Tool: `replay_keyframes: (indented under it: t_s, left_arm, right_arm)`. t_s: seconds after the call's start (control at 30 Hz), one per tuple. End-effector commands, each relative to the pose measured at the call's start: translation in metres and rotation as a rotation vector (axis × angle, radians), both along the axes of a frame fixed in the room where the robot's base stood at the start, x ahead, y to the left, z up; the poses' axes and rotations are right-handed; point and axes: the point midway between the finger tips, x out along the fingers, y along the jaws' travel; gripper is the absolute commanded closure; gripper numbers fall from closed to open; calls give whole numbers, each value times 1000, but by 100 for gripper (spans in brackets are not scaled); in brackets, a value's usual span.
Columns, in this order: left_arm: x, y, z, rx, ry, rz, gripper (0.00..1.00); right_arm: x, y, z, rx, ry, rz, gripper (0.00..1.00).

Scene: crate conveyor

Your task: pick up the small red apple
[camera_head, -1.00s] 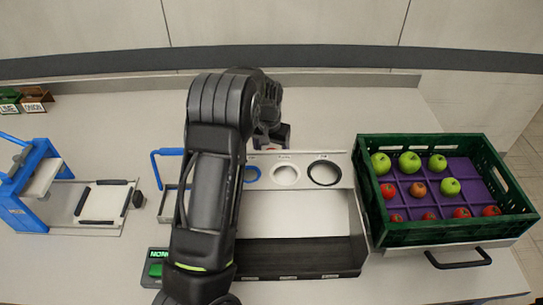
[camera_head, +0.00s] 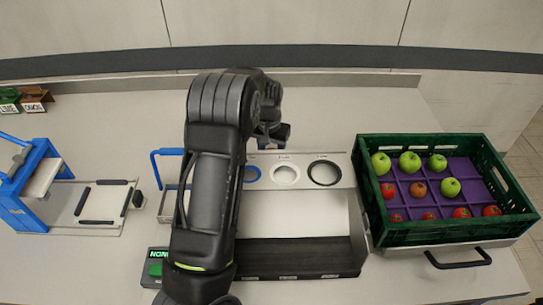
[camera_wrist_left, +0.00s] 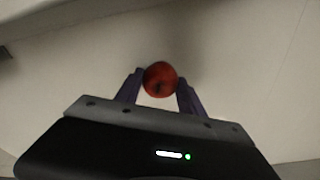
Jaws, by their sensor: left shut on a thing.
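The small red apple (camera_wrist_left: 160,79) is between the two fingers of my left gripper (camera_wrist_left: 160,90) in the left wrist view, and the gripper is shut on it. In the head view my left gripper (camera_head: 272,143) is behind the sizing plate with the round holes, and the apple in it is mostly hidden by the gripper. More apples, green and red, lie in the green crate (camera_head: 450,234) at the right. My right gripper is not in view.
A sizing plate (camera_head: 304,169) with round holes stands in the middle, with a dark-edged tray in front of it. A blue-framed press (camera_head: 30,190) stands at the left. Small labelled boxes (camera_head: 32,101) sit at the far left.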

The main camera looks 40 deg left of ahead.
Motion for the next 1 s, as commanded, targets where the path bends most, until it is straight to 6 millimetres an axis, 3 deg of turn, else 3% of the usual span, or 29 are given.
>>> replay_keyframes:
  t_s: [0.23, 0.57, 0.73, 1.0]
  left_arm:
    - [0, 0, 0, 0, 0, 0, 95]
    - [1, 0, 5, 1, -2, 0, 95]
    - [1, 0, 27, 0, -5, 0, 95]
    - [1, 0, 80, 1, -4, 0, 95]
  right_arm:
    - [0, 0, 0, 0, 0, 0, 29]
    - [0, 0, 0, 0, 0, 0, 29]
    - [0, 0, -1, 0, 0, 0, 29]
    - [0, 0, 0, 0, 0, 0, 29]
